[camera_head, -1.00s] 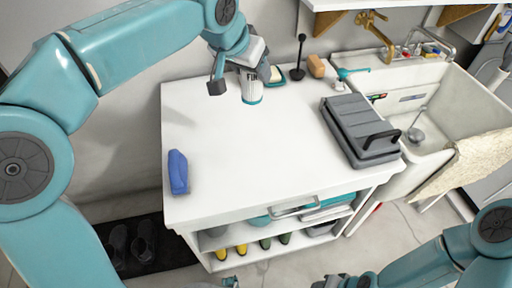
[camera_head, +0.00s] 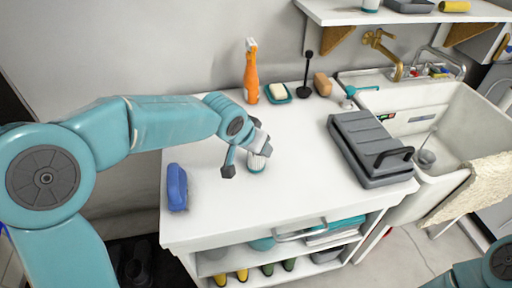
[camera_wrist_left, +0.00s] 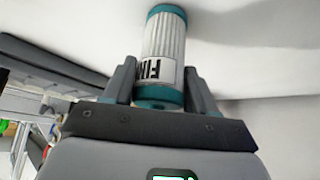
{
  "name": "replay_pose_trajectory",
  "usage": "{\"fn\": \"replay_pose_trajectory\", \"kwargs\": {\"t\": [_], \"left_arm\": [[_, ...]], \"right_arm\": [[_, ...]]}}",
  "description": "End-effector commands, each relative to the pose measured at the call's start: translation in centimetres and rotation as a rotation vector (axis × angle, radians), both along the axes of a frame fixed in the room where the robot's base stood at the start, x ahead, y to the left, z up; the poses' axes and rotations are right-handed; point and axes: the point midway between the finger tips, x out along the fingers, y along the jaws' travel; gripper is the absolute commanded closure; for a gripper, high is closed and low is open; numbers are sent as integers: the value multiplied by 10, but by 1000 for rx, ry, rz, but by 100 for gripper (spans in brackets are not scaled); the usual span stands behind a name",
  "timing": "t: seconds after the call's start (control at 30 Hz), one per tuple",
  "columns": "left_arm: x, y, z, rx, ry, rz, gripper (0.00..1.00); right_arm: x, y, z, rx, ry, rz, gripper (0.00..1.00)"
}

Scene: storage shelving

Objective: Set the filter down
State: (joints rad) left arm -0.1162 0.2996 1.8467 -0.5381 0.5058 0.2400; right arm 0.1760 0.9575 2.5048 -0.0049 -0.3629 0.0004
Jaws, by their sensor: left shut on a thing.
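The filter is a white pleated cylinder with teal ends and a label with dark letters. In the left wrist view the filter (camera_wrist_left: 165,38) stands between the two fingers of my left gripper (camera_wrist_left: 161,85), which is shut on it. In the head view the filter (camera_head: 257,164) is upright at the middle of the white worktop (camera_head: 300,190), partly hidden by my left gripper (camera_head: 246,160). Its lower end is at or just above the worktop; I cannot tell if it touches. Only a part of my right arm shows at the bottom right; its gripper is out of view.
A blue bottle (camera_head: 177,187) lies left of the filter. A grey case (camera_head: 368,148) is at right, beside the sink (camera_head: 460,130).

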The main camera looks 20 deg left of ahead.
Motion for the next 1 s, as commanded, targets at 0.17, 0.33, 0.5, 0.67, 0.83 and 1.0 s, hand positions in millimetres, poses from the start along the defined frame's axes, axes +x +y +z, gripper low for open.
{"fn": "replay_pose_trajectory", "kwargs": {"t": [0.17, 0.33, 0.5, 0.67, 0.83, 1.0], "left_arm": [[1, 0, 0, -1, -3, 0, 79], [1, 0, -4, -1, -3, 0, 79], [0, 0, -3, 0, -2, 0, 18], [0, 0, -3, 0, -2, 0, 18], [-1, 0, 5, -1, -3, 0, 18], [-18, 4, 34, -1, -7, 0, 18]], "right_arm": [[0, 0, 0, 0, 0, 0, 57], [0, 0, -5, 0, 0, 0, 57], [0, 0, -3, 0, 0, 0, 57], [0, 0, -3, 0, 0, 0, 57], [0, 0, 3, 0, 0, 0, 57], [0, 0, 8, 0, 0, 0, 57]]}}
